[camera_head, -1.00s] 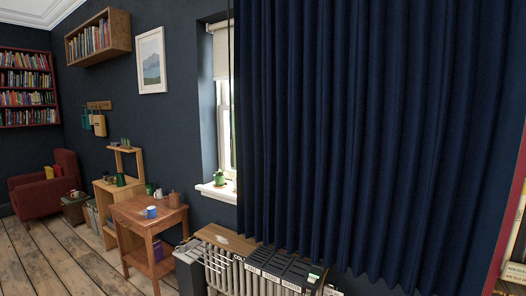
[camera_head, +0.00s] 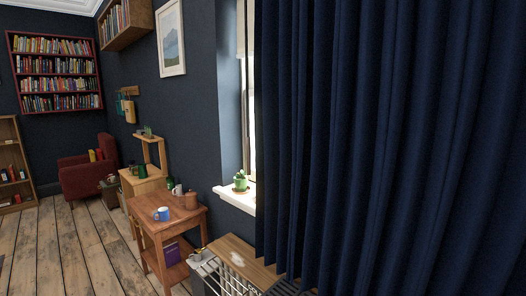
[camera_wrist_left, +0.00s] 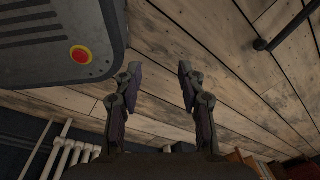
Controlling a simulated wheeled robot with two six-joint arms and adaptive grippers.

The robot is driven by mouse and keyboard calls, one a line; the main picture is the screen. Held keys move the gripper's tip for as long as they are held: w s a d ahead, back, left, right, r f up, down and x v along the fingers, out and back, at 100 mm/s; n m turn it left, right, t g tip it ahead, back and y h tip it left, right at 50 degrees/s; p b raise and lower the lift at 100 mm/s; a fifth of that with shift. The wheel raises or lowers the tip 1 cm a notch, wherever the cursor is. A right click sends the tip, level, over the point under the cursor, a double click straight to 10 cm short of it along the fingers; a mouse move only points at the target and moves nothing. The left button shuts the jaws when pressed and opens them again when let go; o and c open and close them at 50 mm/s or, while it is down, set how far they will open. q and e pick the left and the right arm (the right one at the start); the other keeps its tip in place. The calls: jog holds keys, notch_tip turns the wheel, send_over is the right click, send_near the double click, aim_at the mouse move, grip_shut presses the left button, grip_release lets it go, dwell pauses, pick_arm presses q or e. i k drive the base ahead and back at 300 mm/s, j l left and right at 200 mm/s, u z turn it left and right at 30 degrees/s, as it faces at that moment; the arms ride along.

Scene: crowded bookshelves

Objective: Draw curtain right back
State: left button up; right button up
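A dark blue curtain (camera_head: 390,140) hangs in tall folds over the right half of the head view. Its left edge covers most of a bright window (camera_head: 249,110), so only a narrow strip of the window shows. My left gripper (camera_wrist_left: 158,72) shows in the left wrist view with its two fingers apart and nothing between them. Wooden floor lies beyond the fingers, and the curtain is not recognisable in that view. Neither gripper shows in the head view. My right gripper is not in any view.
A radiator with a wooden top (camera_head: 237,258) stands under the window and in front of the curtain's foot. A small wooden table (camera_head: 185,222) with a blue mug (camera_head: 161,214) stands left of it. A potted plant (camera_head: 240,181) sits on the sill. Floor (camera_head: 60,250) is clear at left.

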aim_at(272, 61)
jog(key=i+j, duration=0.25)
jog(key=j, duration=0.15)
jog(key=i+j+z, duration=0.1)
jog(key=j, duration=0.25)
jog(key=i+j, duration=0.35)
jog(key=i+j+z, duration=0.1)
jog(key=j, duration=0.35)
jog(key=i+j, duration=0.2)
jog(key=j, duration=0.2)
